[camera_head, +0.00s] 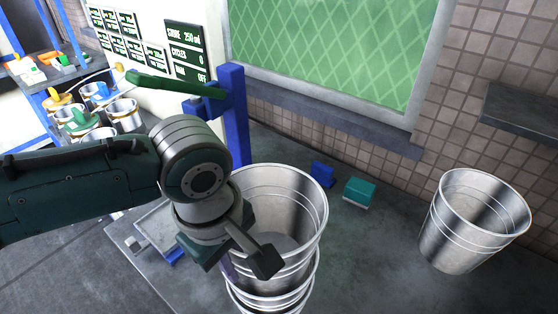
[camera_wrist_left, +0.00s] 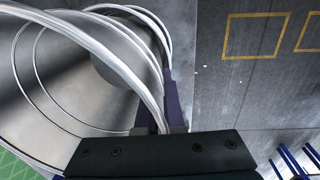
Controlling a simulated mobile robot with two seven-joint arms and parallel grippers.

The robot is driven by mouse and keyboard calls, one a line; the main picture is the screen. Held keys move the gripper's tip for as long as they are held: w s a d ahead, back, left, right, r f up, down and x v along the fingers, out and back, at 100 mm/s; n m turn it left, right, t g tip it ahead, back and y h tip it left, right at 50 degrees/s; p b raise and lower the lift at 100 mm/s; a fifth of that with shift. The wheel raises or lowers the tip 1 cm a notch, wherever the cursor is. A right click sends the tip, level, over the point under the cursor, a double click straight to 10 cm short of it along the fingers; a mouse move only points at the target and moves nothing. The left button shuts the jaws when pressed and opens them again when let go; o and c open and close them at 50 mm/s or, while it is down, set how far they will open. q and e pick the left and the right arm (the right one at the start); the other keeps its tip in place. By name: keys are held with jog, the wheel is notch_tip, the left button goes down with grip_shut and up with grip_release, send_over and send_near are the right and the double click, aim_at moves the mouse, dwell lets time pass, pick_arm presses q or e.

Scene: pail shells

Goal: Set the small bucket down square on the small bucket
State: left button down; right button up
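A shiny metal bucket (camera_head: 290,205) stands mouth up at the front middle in the head view. More bucket rims (camera_head: 285,292) show directly below it, so it is over or partly inside the stack; how far it has sunk in is hidden. My left gripper (camera_head: 228,265) is at the bucket's left side. In the left wrist view, its purple fingers (camera_wrist_left: 160,108) are close together at the bucket wall (camera_wrist_left: 60,75), with the rim running between them. It looks shut on that wall. My right gripper is not in view.
Another metal bucket (camera_head: 468,225) stands alone at the right. A blue block (camera_head: 322,174) and a teal block (camera_head: 359,191) lie behind the stack. A blue post (camera_head: 237,115) with a green lever (camera_head: 172,85) rises behind my left arm. Bare grey tabletop (camera_head: 380,250) lies between stack and right bucket.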

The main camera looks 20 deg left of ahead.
pick_arm(q)
jog(key=shift+f+b, duration=0.35)
jog(key=shift+f, duration=0.25)
jog(key=c, duration=1)
grip_release()
jog(key=shift+o, duration=0.2)
jog(key=r, duration=1)
jog(key=shift+s+a+p, duration=0.15)
jog(key=shift+s+p, duration=0.25)
